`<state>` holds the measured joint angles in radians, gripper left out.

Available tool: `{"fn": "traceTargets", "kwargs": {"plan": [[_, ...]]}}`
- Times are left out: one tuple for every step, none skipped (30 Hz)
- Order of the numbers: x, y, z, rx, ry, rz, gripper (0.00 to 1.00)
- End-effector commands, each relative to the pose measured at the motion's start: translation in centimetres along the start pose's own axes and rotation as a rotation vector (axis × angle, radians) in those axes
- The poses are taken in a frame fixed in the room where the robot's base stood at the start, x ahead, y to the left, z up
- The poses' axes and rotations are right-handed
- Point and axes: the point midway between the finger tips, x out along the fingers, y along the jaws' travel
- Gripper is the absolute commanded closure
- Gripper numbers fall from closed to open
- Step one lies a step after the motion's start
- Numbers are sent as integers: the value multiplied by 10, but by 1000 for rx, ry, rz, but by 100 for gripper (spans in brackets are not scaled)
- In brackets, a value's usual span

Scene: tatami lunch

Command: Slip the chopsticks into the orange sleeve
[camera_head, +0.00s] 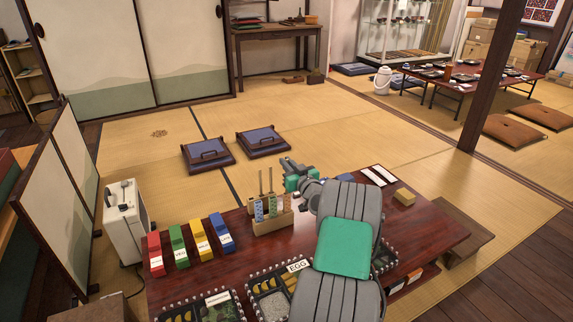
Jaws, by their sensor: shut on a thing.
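My gripper (291,166) is at the back edge of the dark red table, just right of and above a wooden holder (273,224). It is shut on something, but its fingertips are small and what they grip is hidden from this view. The holder carries patterned sleeves (259,210), bluish and greenish ones among them. Thin chopsticks (261,180) stand upright at the holder's left and middle. I cannot make out an orange sleeve; my arm and gripper crowd the holder's right end.
Red (155,256), green (178,247), yellow (200,242) and blue (221,234) boxes line the table's (255,252) left. Bento trays (214,308) stand along the front. White cards (380,174) and a yellow block (405,197) lie at the right. My arm covers the middle.

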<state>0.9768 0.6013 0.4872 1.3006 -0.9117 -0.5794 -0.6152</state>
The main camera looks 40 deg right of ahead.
Motion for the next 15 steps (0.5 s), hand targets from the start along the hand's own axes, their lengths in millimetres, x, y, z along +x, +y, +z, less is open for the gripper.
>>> {"fn": "traceTargets", "kwargs": {"plan": [[0, 0, 2, 0, 0, 0, 100], [0, 0, 4, 0, 0, 0, 100], [0, 0, 5, 0, 0, 0, 100], [0, 0, 6, 0, 0, 0, 100], [0, 0, 7, 0, 0, 0, 100], [0, 0, 9, 0, 0, 0, 100], [0, 0, 10, 0, 0, 0, 100], [0, 0, 10, 0, 0, 0, 100], [0, 0, 12, 0, 0, 0, 100], [0, 0, 13, 0, 0, 0, 100], [0, 0, 14, 0, 0, 0, 100], [0, 0, 15, 0, 0, 0, 100], [0, 0, 16, 0, 0, 0, 100], [0, 0, 17, 0, 0, 0, 100], [0, 0, 18, 0, 0, 0, 100]]}}
